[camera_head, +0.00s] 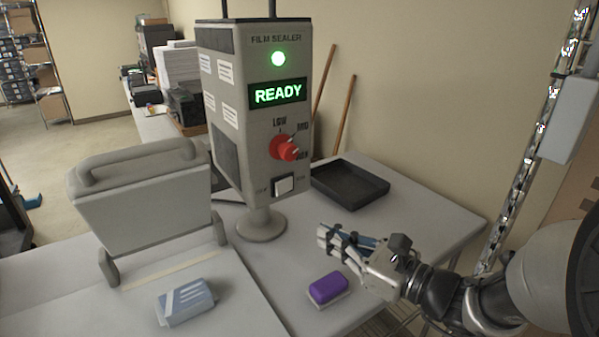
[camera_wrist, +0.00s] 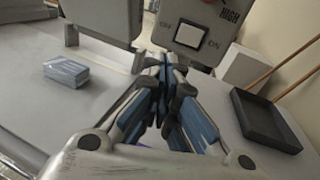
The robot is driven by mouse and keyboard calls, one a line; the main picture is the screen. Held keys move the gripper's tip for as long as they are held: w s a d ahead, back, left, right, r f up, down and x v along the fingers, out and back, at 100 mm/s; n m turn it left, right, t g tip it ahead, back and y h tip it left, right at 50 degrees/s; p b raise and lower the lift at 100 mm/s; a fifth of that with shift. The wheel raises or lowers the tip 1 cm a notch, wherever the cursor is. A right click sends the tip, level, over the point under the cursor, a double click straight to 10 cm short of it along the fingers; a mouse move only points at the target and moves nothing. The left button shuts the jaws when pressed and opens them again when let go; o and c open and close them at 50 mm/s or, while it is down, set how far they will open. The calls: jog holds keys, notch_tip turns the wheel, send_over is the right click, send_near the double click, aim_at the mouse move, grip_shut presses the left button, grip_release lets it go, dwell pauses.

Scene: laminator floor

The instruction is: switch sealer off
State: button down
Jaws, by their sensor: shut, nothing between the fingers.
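The film sealer (camera_head: 230,120) is a tall grey box on a round foot, standing on the table. Its green lamp is lit and its display (camera_head: 277,94) reads READY in green. A red knob (camera_head: 284,147) sits below, its pointer toward the lower right. Under it is a white rocker switch (camera_head: 284,185) between OFF on the left and ON on the right. The switch also shows in the wrist view (camera_wrist: 190,36). My gripper (camera_head: 326,238) is shut and empty, in front of and below the switch, apart from it. In the wrist view its fingertips (camera_wrist: 168,62) point toward the switch.
A black tray (camera_head: 350,184) lies right of the sealer. A purple block (camera_head: 328,288) lies just below my gripper. A grey lidded press (camera_head: 145,195) stands open at left, with a blue-white packet (camera_head: 187,302) before it. Two wooden poles lean on the wall.

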aim_at(281, 194)
jog(key=shift+w+d+r+m+t, duration=0.1)
jog(key=shift+w+d+m+t, duration=0.5)
jog(key=shift+w+d+m, duration=0.3)
jog(key=shift+w, duration=0.15)
jog(key=b+x, duration=0.1)
jog(key=x, duration=0.6)
jog(key=b+x, duration=0.1)
jog(key=x, duration=0.6)
jog(key=shift+w+f, duration=0.1)
jog(key=shift+f, duration=0.15)
